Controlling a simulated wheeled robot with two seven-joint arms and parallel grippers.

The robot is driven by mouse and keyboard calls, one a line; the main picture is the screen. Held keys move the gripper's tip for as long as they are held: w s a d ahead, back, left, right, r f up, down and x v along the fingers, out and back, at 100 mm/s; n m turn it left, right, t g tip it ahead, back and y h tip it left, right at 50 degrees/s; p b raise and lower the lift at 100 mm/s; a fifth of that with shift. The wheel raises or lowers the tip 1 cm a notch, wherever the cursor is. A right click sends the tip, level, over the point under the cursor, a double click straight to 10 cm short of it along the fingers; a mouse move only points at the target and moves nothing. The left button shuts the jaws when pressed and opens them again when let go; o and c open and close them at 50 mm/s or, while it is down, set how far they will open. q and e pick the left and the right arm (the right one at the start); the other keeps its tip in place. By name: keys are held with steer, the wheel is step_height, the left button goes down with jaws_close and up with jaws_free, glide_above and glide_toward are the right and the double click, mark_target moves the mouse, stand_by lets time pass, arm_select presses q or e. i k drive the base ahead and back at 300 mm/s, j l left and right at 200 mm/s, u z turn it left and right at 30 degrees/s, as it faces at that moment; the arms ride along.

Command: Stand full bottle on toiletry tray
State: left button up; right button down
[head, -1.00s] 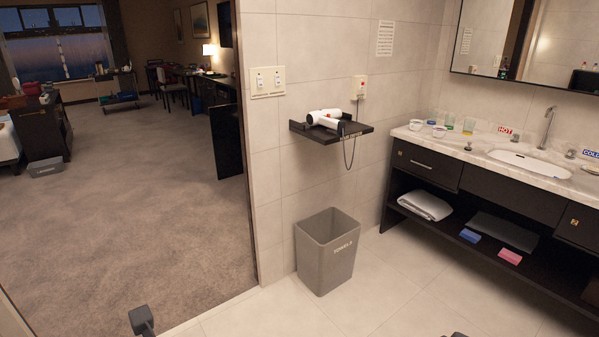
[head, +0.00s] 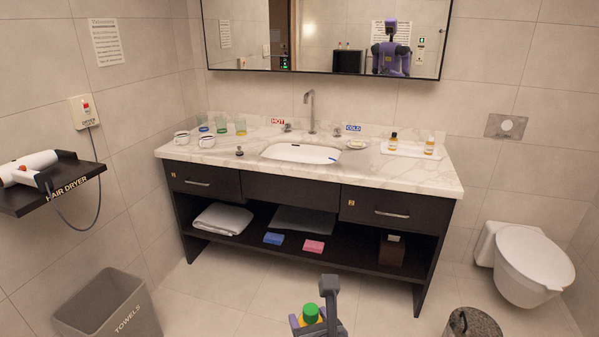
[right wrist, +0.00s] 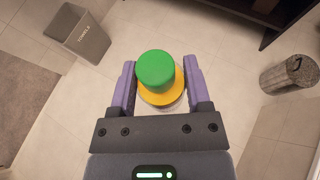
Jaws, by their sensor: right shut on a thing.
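A bottle with a green cap (head: 310,312) and a yellow-orange shoulder is at the bottom of the head view. My right gripper (head: 319,322) is shut on it. In the right wrist view the bottle (right wrist: 155,72) stands between the two purple fingers of the gripper (right wrist: 160,80), seen from above; its lower body is mostly hidden. The white toiletry tray (head: 405,150) lies on the right part of the marble counter, with two small amber bottles (head: 429,145) standing on its back and right. The held bottle is well apart from the tray, in front of the vanity. My left gripper is out of view.
The marble counter (head: 225,158) holds a sink (head: 300,153), cups and glasses at left, and a soap dish (head: 356,144) beside the tray. A towel bin (head: 105,305) is at lower left, a round bin (head: 472,322) and toilet (head: 530,260) at right. Floor before the vanity is clear.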

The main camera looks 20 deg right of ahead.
mark_target(410, 151)
steer(key=i+l+z, duration=0.5)
steer(key=i+z, duration=0.25)
steer(key=i, duration=0.2)
steer(key=i+z, duration=0.35)
steer(key=i, duration=0.15)
steer(key=i+u, duration=0.15)
steer(key=i, duration=0.3)
steer(key=i+l+u, duration=0.1)
steer(key=i, duration=0.4)
steer(key=i+l+u, duration=0.15)
steer(key=i, duration=0.3)
steer(key=i+l+u, duration=0.15)
steer(key=i+l, duration=0.15)
steer(key=i, duration=0.15)
